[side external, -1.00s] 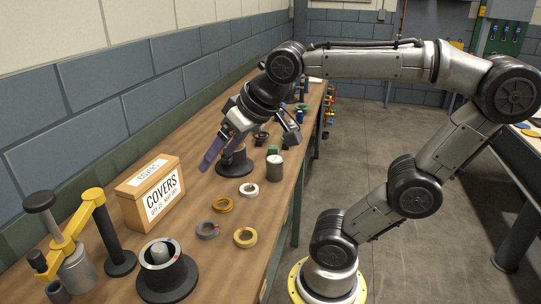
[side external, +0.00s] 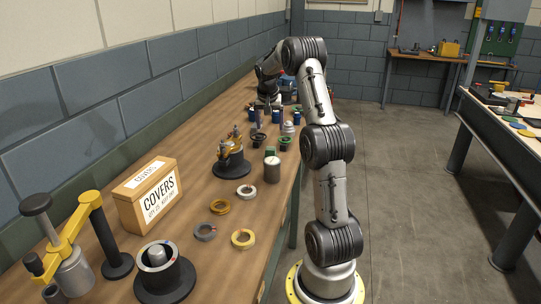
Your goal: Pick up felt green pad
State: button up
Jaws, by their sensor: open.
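I cannot pick out the felt green pad for certain. My gripper (side external: 268,101) is open, at the far part of the long bench, among blue and dark parts. It is well beyond the green block and far from the disc. Its fingertips are small and partly hard to make out, and I see nothing held in it.
A black round fixture (side external: 232,164) with brass-coloured parts stands mid-bench. Nearer are several loose rings (side external: 244,239), a COVERS box (side external: 147,194), a yellow press (side external: 70,240) and a black round base (side external: 166,283). Black cups with green rims (side external: 284,142) stand near the bench edge.

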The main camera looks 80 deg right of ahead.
send_over(270, 148)
jog(key=s+a, duration=0.1)
jog(key=a, duration=0.1)
jog(key=f, duration=0.7)
jog(key=shift+d+f, duration=0.25)
jog(key=shift+w+a+x, duration=0.15)
jog(key=shift+a+x, duration=0.05)
jog(key=shift+x, duration=1.15)
jog(key=shift+w+a+x, duration=0.1)
jog(key=shift+a+x, duration=0.05)
jog(key=shift+x, duration=1.2)
jog(key=shift+f, duration=0.15)
grip_shut()
